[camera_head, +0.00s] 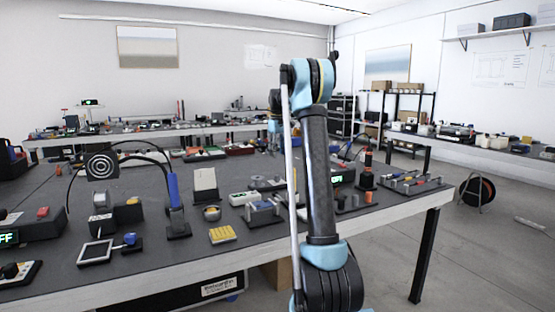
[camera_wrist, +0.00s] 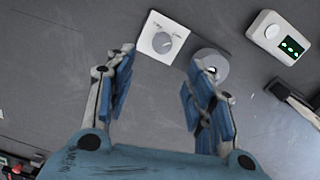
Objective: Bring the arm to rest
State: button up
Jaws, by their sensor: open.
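My gripper (camera_wrist: 157,88) shows in the wrist view with its two blue-padded fingers spread wide apart. It is open and nothing is between the fingers. Beyond the fingertips lie a white square plate with a grey round dial (camera_wrist: 163,38) and a grey round part (camera_wrist: 209,67), both on a dark grey surface. In the head view my arm rises in front of the workbench (camera_head: 150,262), and my gripper cannot be made out clearly there.
The bench carries many small devices, among them a yellow keypad (camera_head: 222,234), a blue upright tool (camera_head: 174,190) and a round striped target (camera_head: 101,166). A cable reel (camera_head: 478,190) stands on the floor at the right. Open floor lies right of the bench.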

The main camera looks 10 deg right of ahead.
jog(key=shift+s, duration=0.1)
jog(key=s+m+t, duration=0.1)
jog(key=s+m, duration=0.2)
jog(key=s, duration=2.8)
jog(key=s+f+m, duration=0.1)
jog(key=s+f, duration=0.9)
jog(key=s, duration=0.2)
jog(key=s+f+m+t, duration=0.1)
jog(key=s+f+m, duration=0.1)
jog(key=s+f, duration=0.8)
jog(key=s, duration=0.3)
jog(key=shift+s+d, duration=0.25)
jog(key=shift+d, duration=0.15)
jog(key=shift+f, duration=0.1)
jog(key=shift+w+f, duration=0.2)
jog(key=shift+w, duration=0.25)
